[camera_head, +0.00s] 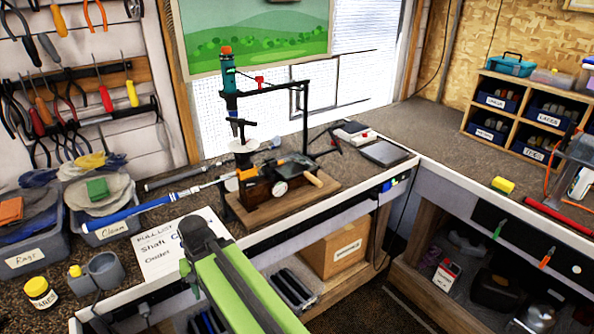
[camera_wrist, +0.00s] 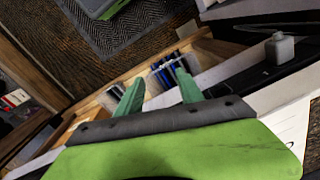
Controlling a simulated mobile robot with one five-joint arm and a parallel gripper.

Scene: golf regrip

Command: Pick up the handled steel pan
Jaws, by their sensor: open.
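I cannot clearly make out a handled steel pan in either view. A grey cup-like vessel (camera_head: 104,272) stands on the left bench in the head view; whether it is metal or a pan I cannot tell. A small pale dish (camera_head: 244,146) shows beneath the clamp stand, partly hidden. My gripper (camera_wrist: 158,86) is open in the wrist view, with its two green fingers apart and nothing between them. In the head view my gripper is near the bench's front edge, right of the grey vessel, with its fingers mostly hidden.
A paper note (camera_head: 170,245), a yellow-lidded jar (camera_head: 41,293) and rag bins (camera_head: 35,255) crowd the left bench. A blue-handled golf club (camera_head: 135,210) reaches toward the vise (camera_head: 275,182). The right bench (camera_head: 440,135) has bare room. Below are shelves with a cardboard box (camera_head: 337,247).

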